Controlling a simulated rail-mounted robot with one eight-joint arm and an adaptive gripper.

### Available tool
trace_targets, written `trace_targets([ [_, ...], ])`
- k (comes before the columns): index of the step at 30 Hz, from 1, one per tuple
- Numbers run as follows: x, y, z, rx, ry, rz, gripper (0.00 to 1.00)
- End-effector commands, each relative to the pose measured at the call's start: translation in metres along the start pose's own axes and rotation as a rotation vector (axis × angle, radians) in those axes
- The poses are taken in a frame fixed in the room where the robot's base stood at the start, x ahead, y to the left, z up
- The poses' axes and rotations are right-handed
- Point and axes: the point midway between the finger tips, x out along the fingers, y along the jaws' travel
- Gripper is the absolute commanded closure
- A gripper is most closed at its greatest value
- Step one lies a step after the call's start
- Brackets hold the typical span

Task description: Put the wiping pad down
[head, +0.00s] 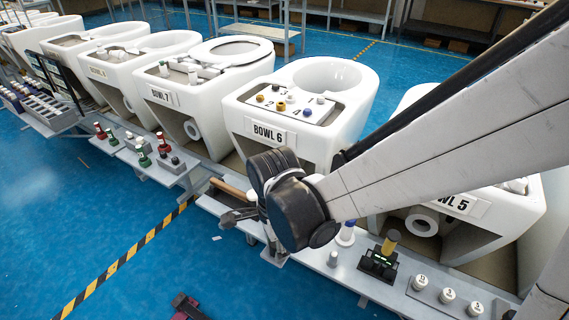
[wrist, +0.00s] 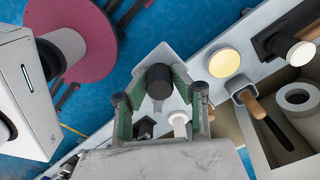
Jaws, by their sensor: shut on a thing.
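My gripper (wrist: 160,92) is shut, with a dark cylindrical piece (wrist: 159,78) between its greenish fingers in the wrist view. I take this piece to be the wiping pad or its handle; its lower part is hidden by the gripper. A pale plate shows behind it. In the head view my gripper (head: 243,214) is at the front edge of the grey shelf (head: 318,262) before Bowl 6 (head: 306,142). The held piece is hard to make out there. I cannot tell whether it touches the shelf.
A wooden handle (wrist: 256,109), a cream disc (wrist: 224,62) and a white-topped piece (wrist: 179,122) are near my gripper. A yellow-topped device (head: 380,261) and several white caps stand farther right on the shelf. Blue floor (head: 130,210) is open to the left.

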Motion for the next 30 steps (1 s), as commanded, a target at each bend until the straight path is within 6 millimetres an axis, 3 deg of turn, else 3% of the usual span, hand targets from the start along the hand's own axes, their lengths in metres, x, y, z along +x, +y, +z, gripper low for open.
trace_targets([
  [15, 0.059, -0.038, -0.089, 0.008, 0.000, 0.000, 1.00],
  [23, 0.069, -0.044, -0.103, 0.005, 0.000, 0.000, 1.00],
  [30, 0.100, -0.044, -0.103, 0.005, 0.000, 0.000, 1.00],
])
